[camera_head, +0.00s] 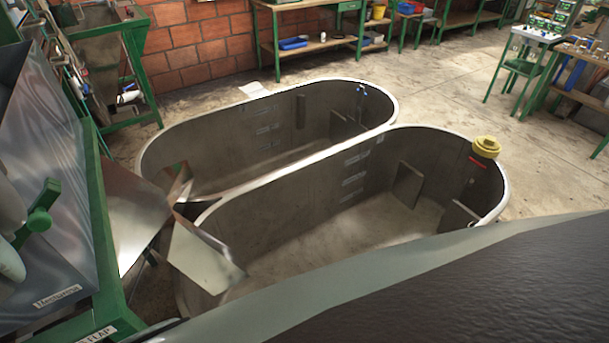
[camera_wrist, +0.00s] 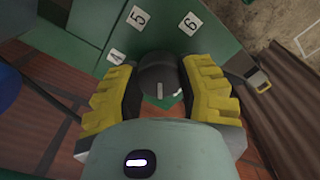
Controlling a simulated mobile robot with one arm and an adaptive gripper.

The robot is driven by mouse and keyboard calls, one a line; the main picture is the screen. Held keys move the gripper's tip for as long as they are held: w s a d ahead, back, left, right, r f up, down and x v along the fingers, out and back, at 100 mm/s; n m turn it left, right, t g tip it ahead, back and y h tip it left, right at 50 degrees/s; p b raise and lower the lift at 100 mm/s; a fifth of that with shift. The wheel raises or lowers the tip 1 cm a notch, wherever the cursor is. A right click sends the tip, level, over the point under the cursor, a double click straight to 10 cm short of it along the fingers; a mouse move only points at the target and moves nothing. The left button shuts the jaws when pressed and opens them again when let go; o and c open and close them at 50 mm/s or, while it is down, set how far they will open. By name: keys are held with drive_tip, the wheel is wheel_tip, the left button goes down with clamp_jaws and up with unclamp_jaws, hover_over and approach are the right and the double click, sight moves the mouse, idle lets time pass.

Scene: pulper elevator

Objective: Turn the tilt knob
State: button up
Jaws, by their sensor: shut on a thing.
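The tilt knob (camera_wrist: 160,82) is a dark round knob with a pale pointer line, in the middle of the wrist view. It sits on a green panel (camera_wrist: 205,55) that carries white number labels. The labels 5 (camera_wrist: 137,17) and 6 (camera_wrist: 189,24) are above it, and a third label (camera_wrist: 116,56) is to the upper left. My gripper (camera_wrist: 160,92), with yellow ridged finger pads, is around the knob, one finger on each side, shut on it. The knob and gripper are not in view in the head view.
Two long oval tanks (camera_head: 395,133) stand on the concrete floor in the head view. A yellow object (camera_head: 486,146) sits on the near tank's rim. A green-framed machine (camera_head: 110,255) with metal chutes stands at left. Workbenches (camera_head: 310,44) line the brick wall.

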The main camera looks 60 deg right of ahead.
drive_tip(key=shift+w+f+n+b, duration=0.1)
drive_tip(key=shift+n+b, duration=1.3)
drive_tip(key=shift+n, duration=0.8)
drive_tip(key=o, duration=1.2)
wheel_tip(320, 180, up, 12)
drive_tip(key=shift+r, duration=0.1)
